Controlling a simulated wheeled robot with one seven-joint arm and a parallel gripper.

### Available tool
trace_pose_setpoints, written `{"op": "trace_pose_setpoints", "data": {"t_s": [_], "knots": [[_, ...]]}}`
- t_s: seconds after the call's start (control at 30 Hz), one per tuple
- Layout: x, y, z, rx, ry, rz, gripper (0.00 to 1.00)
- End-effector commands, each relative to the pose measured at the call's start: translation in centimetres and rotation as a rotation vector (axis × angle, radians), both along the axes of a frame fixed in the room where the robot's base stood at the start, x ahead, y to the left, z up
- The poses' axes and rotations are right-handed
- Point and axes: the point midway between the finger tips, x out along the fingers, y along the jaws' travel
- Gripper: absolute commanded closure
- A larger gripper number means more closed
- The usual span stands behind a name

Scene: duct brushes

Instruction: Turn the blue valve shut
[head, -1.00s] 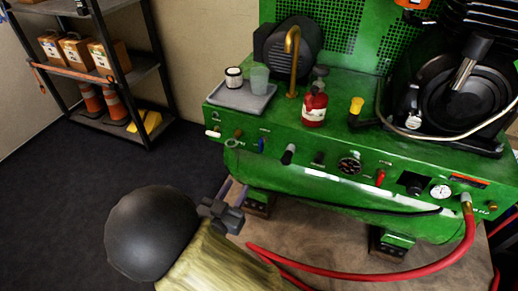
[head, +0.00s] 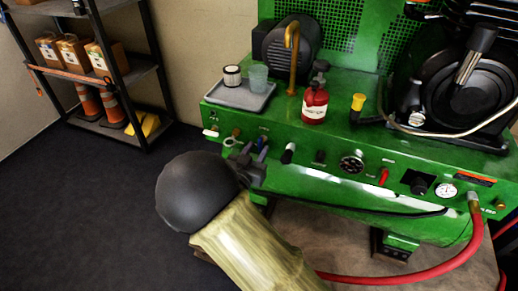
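The blue valve (head: 262,142) is a small blue handle on the front panel of the green machine (head: 330,190), left of a black knob. My gripper (head: 254,151) is right in front of the panel, just below and to the left of the valve. Its two fingers are apart and point up toward the blue handle. The lower part of the valve is hidden by the fingers. I cannot tell whether a finger touches it.
A white-green ring fitting (head: 230,142) is just left of the gripper. A red hose (head: 440,268) curves below. A shelf (head: 110,70) stands at left.

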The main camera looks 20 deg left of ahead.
Motion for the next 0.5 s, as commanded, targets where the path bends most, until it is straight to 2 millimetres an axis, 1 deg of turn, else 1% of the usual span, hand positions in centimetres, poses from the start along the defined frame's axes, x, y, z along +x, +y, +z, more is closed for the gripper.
{"op": "trace_pose_setpoints", "data": {"t_s": [0.03,0.1,0.2,0.47,0.5], "knots": [[0.7,0.0,-0.2,0.001,-0.001,-0.001,0.66],[1.5,-0.1,-0.2,0.0,0.0,0.0,0.66],[2.1,-0.1,-0.1,-0.001,-0.001,0.001,0.66],[2.4,-0.3,0.0,-0.001,0.0,-0.002,0.66],[2.4,-0.3,0.0,-0.001,0.0,-0.002,0.68]]}}
